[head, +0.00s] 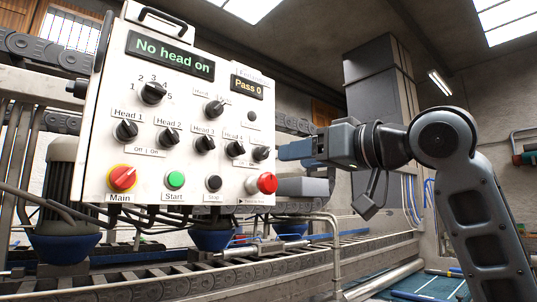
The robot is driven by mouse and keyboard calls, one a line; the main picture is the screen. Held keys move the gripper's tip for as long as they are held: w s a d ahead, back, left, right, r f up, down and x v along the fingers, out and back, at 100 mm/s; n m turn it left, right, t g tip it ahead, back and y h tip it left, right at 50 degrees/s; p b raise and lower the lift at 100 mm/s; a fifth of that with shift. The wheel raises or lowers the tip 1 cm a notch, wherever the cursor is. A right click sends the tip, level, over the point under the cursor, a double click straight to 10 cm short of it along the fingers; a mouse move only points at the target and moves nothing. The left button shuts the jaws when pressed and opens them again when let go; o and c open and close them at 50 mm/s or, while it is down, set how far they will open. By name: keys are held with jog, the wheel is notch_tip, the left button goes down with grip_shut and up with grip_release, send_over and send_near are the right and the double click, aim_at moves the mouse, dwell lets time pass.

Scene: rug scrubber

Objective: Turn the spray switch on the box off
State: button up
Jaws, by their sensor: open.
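The white control box (150,195) fills the left half of the head view. Its display reads "No head on". Black knobs marked Head 1 (126,130), Head 2 (169,136), Head 3 (204,143) and Head 4 (235,149) run in a row. A further black knob (261,153) sits at the row's right end; its label is not readable, so I cannot tell whether it is the spray switch. My gripper (283,150) is open and sideways at the box's right edge, its tips just right of that end knob. Contact cannot be told.
The box also has a red-yellow Main switch (122,178), a green Start button (175,180), a black button (214,183) and a red mushroom button (266,183) below my gripper. A conveyor frame (200,277) runs beneath. A grey column (375,90) stands behind.

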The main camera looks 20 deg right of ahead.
aim_at(268, 153)
jog(key=p+x, duration=0.1)
jog(key=x, duration=0.3)
jog(key=r+x, duration=0.1)
jog(key=x, duration=0.3)
jog(key=shift+r+p, duration=0.25)
jog(key=shift+p, duration=0.1)
jog(key=shift+s, duration=0.1)
grip_shut()
